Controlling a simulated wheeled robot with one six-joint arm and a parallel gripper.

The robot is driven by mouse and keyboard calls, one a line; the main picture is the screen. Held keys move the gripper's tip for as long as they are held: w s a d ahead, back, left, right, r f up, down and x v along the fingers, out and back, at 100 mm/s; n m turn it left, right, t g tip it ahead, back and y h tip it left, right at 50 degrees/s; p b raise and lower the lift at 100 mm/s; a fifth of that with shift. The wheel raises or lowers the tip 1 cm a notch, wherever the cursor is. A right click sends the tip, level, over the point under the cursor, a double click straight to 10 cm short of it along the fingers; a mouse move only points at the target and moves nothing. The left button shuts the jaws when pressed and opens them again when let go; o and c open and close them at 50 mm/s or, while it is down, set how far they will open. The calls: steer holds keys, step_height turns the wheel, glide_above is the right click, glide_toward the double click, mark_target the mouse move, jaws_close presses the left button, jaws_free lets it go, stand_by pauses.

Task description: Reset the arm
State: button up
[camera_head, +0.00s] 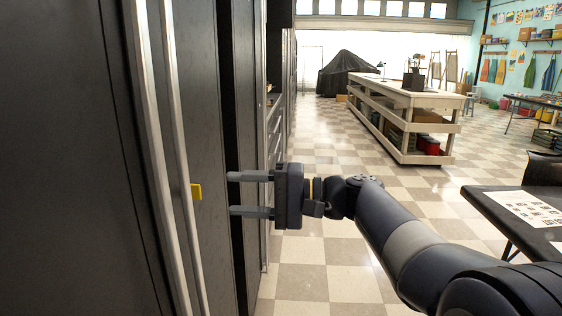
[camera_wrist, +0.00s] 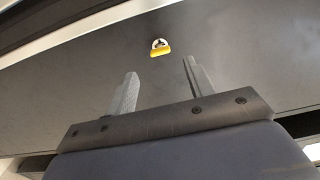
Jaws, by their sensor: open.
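My gripper (camera_head: 236,194) is open and empty, with its two fingers apart and pointing left at the dark cabinet (camera_head: 75,130) in the head view. My arm reaches in from the lower right. A small yellow piece (camera_head: 196,192) sits on the cabinet front, just left of the fingertips. In the wrist view the same yellow piece (camera_wrist: 160,50) shows with a pale ring above it, beyond and between the fingers of my gripper (camera_wrist: 160,75). The fingers appear apart from the yellow piece.
Long metal handles (camera_head: 160,150) run down the cabinet front. A black table (camera_head: 480,205) with a printed sheet stands at the right. A long white shelved bench (camera_head: 410,115) stands farther back. The checkered floor (camera_head: 330,250) between cabinet and table is clear.

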steer(key=shift+w+a+m+p, duration=0.1)
steer(key=shift+a+m+p, duration=0.85)
steer(key=shift+m+p, duration=2.75)
steer(key=shift+w+a+m+p, duration=0.1)
steer(key=shift+a+m+p, duration=0.9)
steer(key=shift+m+p, duration=2.75)
steer(key=shift+w+a+m+p, duration=0.1)
steer(key=shift+a+m+p, duration=1.15)
steer(key=shift+p, duration=4.55)
steer(key=shift+d+m, duration=0.3)
